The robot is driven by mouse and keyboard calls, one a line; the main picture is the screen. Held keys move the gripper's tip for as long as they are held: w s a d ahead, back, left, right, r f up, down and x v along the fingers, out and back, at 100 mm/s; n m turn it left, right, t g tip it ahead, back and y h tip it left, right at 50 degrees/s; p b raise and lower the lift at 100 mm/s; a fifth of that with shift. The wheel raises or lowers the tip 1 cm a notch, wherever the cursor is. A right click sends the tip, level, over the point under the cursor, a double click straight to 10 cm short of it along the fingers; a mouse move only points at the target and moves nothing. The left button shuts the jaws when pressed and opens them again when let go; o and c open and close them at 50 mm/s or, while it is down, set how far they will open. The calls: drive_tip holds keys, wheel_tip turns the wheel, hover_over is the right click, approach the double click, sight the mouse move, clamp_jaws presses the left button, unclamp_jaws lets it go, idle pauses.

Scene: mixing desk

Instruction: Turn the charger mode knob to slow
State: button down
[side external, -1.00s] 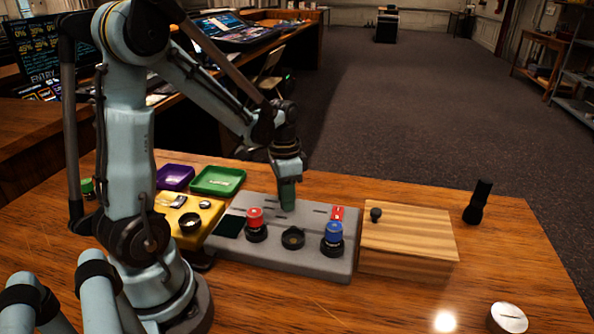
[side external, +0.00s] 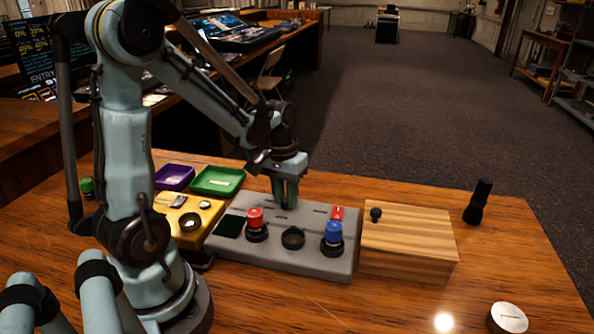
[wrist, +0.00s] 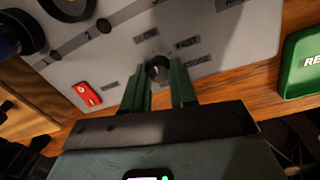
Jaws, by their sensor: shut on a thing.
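The charger mode knob (wrist: 158,70) is a small dark round knob on the grey panel (wrist: 225,25) in the wrist view. Small printed labels surround it, one reading "FAST"; the others are too blurred to read surely. My gripper (wrist: 160,70) has its green fingers down on either side of the knob and is shut on it. In the side external view my gripper (side external: 287,203) points down at the back of the grey panel (side external: 275,262), and its fingers hide the knob. I cannot tell exactly which label the knob points to.
On the panel stand a red-topped knob (side external: 255,216), a blue-topped knob (side external: 333,231), a black dial (side external: 293,238) and a red switch (wrist: 86,93). A wooden box (side external: 412,240) is to the right. Green (side external: 217,181) and purple (side external: 174,177) trays and a yellow unit (side external: 208,222) are left.

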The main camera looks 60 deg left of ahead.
sight(284, 199)
drive_tip(key=shift+n, duration=0.3)
drive_tip(key=c, duration=0.9)
unclamp_jaws()
drive_tip(key=shift+r, duration=0.1)
wheel_tip(284, 199, up, 12)
drive_tip(key=shift+s+a, duration=0.15)
drive_tip(key=shift+a, duration=0.1)
drive_tip(key=s+d+f+m+t, duration=0.1)
drive_tip(key=d+m+t, duration=0.5)
drive_tip(key=d, duration=0.7)
drive_tip(key=shift+s+d+f+m+t+y, duration=0.15)
drive_tip(key=shift+d+f+m+t+y, duration=0.15)
drive_tip(key=shift+f+m+t, duration=0.25)
